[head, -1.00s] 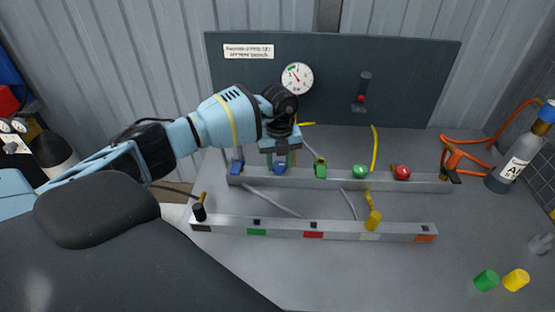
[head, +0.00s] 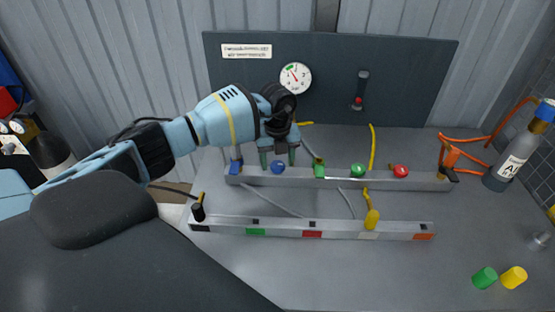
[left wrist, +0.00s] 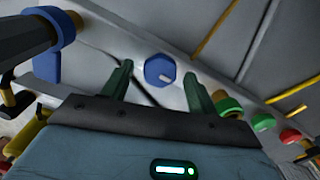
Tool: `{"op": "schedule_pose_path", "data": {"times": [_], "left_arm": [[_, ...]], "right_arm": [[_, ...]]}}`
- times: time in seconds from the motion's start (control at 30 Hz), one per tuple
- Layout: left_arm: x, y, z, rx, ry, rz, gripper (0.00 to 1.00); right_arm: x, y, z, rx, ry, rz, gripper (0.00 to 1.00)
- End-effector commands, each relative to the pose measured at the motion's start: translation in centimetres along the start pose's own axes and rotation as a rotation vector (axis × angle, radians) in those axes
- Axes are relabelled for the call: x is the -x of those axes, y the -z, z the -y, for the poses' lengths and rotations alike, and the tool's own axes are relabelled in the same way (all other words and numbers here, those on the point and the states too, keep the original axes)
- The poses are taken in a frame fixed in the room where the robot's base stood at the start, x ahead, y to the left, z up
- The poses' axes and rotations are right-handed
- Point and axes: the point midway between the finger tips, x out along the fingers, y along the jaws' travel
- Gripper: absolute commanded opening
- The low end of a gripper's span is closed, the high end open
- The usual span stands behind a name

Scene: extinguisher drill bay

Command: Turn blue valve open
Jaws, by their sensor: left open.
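The blue valve is a round blue knob (head: 278,167) on the back rail, second from the left. In the left wrist view the knob (left wrist: 159,69) shows a pale pointer mark, angled toward the lower right. My left gripper (head: 278,155) is open and empty, just behind the knob in the head view. In the left wrist view its green fingers (left wrist: 157,74) stand apart, one on each side of the knob. I cannot tell whether they touch it. My right gripper is not in view.
The back rail (head: 415,179) also holds a green fitting (head: 319,168), a green knob (head: 358,170), a red knob (head: 400,171) and a blue-collared fitting (head: 236,167). A gauge (head: 295,77) hangs behind. A front rail (head: 275,228) lies nearer. A bottle (head: 517,150) stands at right.

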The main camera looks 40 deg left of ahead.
Motion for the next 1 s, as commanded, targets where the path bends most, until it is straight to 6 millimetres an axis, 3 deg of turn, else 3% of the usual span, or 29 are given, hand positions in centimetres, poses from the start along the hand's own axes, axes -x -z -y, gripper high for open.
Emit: {"op": "schedule_pose_path", "data": {"times": [0.5,1.0], "left_arm": [[7.0,-0.1,0.0,0.002,0.003,0.003,0.59],[7.7,-0.1,0.0,0.002,0.002,0.002,0.59]], "right_arm": [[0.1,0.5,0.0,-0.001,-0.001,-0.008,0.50],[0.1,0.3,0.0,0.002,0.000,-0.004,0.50]]}}
